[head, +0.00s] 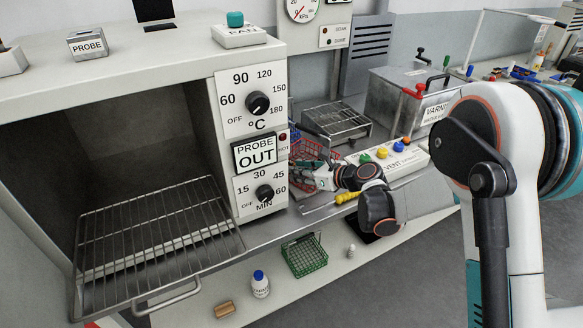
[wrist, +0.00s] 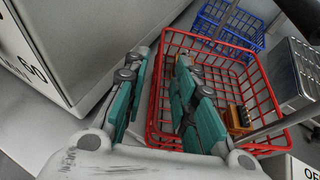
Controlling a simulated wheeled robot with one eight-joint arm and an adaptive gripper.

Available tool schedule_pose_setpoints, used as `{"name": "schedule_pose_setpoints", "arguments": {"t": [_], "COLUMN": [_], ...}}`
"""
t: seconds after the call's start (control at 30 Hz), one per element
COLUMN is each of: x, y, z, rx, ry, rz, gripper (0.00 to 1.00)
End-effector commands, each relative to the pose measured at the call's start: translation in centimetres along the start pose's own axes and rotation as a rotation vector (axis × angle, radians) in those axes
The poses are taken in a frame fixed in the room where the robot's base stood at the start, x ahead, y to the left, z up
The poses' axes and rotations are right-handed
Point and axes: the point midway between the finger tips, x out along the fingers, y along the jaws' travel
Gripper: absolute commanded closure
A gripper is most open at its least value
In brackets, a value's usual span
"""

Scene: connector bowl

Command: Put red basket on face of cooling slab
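The red wire basket (wrist: 262,88) stands on the bench in the wrist view. A small orange-brown item (wrist: 238,118) is inside it. In the head view the red basket (head: 305,160) is partly hidden behind the oven's control panel and my gripper (head: 322,178). In the wrist view my gripper (wrist: 160,58) is open. Its teal fingers straddle the basket's left wall, one outside and one inside; contact cannot be told. A low metal block with a ribbed top, which looks like the cooling slab (head: 337,121), sits behind the basket. A metal block also shows at the wrist view's right (wrist: 296,72).
A blue wire basket (wrist: 232,22) stands beyond the red one. The open oven (head: 150,130) with its pulled-out rack (head: 160,235) is at the left. The VENT button box (head: 392,158) and a metal bath (head: 400,95) are at the right. A green basket (head: 305,256) is on the lower shelf.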

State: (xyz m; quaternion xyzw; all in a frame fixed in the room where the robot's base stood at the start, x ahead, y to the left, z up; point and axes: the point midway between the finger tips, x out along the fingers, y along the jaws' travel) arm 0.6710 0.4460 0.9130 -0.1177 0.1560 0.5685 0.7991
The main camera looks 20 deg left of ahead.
Motion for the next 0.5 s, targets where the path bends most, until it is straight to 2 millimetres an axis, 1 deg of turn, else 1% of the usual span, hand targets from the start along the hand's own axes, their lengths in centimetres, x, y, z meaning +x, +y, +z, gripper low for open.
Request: {"name": "schedule_pose_setpoints", "arguments": {"t": [0.03,0.2,0.33,0.5], "x": [-1.4,-4.6,-6.3,-7.3], "y": [0.0,0.0,0.0,0.0], "z": [0.3,0.2,0.1,0.1], "rx": [0.001,0.002,0.0,0.0], "ry": [0.0,0.0,0.0,0.0], "rz": [-0.002,-0.001,-0.001,0.001], "gripper": [0.75,0.75,0.75,0.75]}}
